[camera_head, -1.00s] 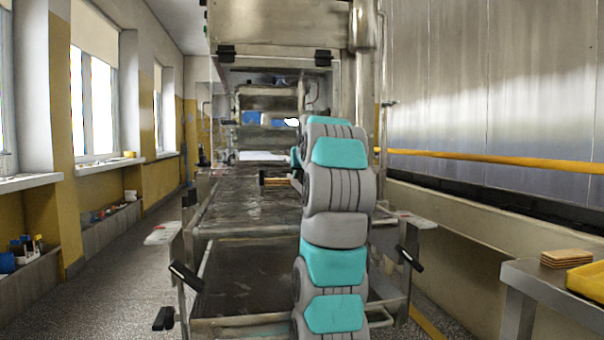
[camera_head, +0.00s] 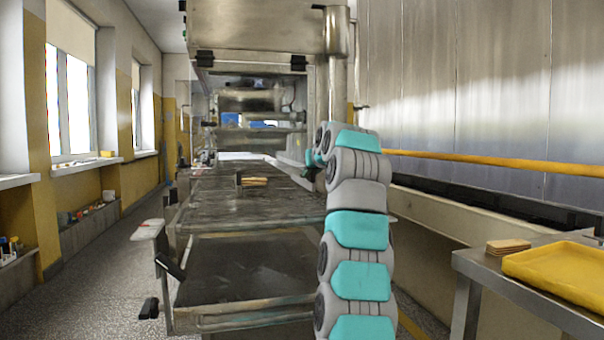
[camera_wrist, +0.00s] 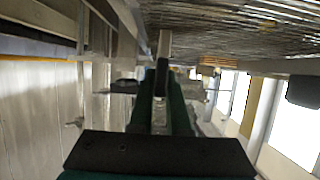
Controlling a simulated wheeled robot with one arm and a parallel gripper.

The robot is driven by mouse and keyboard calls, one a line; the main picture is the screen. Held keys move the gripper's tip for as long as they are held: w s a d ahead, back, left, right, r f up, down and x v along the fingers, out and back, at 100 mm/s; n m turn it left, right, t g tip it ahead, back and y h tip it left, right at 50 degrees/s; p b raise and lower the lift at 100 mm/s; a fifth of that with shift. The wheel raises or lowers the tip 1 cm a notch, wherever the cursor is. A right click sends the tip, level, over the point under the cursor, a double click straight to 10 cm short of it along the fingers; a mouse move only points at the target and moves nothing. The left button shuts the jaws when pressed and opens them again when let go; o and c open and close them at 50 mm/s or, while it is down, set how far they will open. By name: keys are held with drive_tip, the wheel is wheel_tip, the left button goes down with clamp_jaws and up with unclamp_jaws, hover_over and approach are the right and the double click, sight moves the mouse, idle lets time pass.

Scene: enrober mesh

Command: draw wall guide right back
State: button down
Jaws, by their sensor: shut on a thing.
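My gripper (camera_wrist: 163,72) has dark green fingers closed on a narrow pale metal piece (camera_wrist: 165,44), which sticks out past the fingertips in the wrist view. This seems to be part of the right wall guide. In the head view a grey bar (camera_head: 290,168), likely the same guide, slants along the right edge of the mesh belt (camera_head: 215,207). The exact grip contact is too small to tell.
A small stack of biscuits (camera_head: 255,181) lies on the belt, left of the bar. A steel table with a yellow tray (camera_head: 560,272) and more biscuits (camera_head: 508,246) stands at right. A yellow rail (camera_head: 470,159) runs along the right wall. The left floor (camera_head: 105,280) is clear.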

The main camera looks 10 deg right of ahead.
drive_tip(key=shift+d+f, duration=0.15)
drive_tip(key=shift+d, duration=0.05)
drive_tip(key=c, duration=0.9)
unclamp_jaws()
drive_tip(key=shift+s+d, duration=0.1)
drive_tip(key=shift+s+r, duration=0.3)
drive_tip(key=shift+s, duration=0.15)
drive_tip(key=b+v, duration=0.1)
drive_tip(key=v, duration=0.5)
drive_tip(key=shift+s+r+b, duration=0.2)
drive_tip(key=shift+s+b, duration=0.15)
drive_tip(key=shift+b, duration=0.05)
drive_tip(key=shift+s, duration=0.1)
